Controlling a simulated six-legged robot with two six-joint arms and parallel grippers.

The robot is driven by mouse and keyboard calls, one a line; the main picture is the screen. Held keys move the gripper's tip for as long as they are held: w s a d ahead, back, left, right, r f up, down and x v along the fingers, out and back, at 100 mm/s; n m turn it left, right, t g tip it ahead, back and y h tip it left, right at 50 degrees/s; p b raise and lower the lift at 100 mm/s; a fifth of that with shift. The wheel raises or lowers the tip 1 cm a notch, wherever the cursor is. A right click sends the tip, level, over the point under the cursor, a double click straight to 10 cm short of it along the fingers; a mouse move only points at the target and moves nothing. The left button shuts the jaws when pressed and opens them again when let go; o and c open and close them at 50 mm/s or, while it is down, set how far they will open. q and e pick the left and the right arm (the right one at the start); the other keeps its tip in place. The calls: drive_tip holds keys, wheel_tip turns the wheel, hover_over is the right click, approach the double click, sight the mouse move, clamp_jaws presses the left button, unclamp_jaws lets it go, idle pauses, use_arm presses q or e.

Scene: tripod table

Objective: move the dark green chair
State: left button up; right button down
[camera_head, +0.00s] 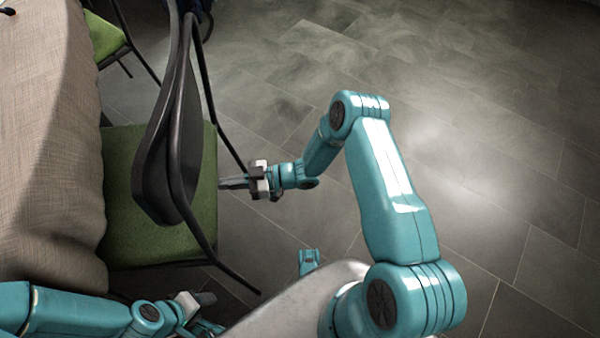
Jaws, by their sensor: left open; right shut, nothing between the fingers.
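The chair (145,235) has a green seat and a dark, curved backrest. It stands at the left beside the cloth-covered table, its seat partly hidden by its own backrest and the cloth. My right gripper (225,184) is shut and empty, its fingers pointing left at the seat's right edge, close to the backrest frame. I cannot tell whether it touches the chair. My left gripper (208,313) is open and empty at the bottom, below the seat in the picture.
A table with a beige cloth (50,130) fills the left side. Another green-seated chair (104,38) stands at the top left. A dark object (198,8) is partly cut off at the top. The grey tiled floor (500,130) is clear to the right.

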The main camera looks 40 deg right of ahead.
drive_tip(key=b+v, duration=0.1)
drive_tip(key=v, duration=0.9)
drive_tip(key=shift+m, duration=0.3)
